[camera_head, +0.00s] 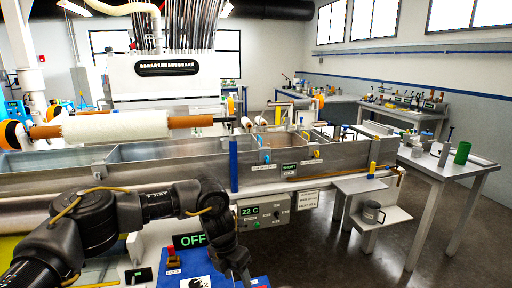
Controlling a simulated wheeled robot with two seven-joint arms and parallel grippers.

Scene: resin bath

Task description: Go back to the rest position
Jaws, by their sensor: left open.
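My left arm comes in from the lower left, with its dark joints crossing the front of the view. My left gripper (241,272) points down at the bottom middle, over a blue panel (262,281). Its jaws are open and seem to hold nothing; the fingertips are partly cut off by the frame edge. My right gripper is outside the view.
A long metal bath (120,178) runs across the front, with a 22 C controller (264,213) on it. A red switch (173,257) stands by the OFF display (189,240).

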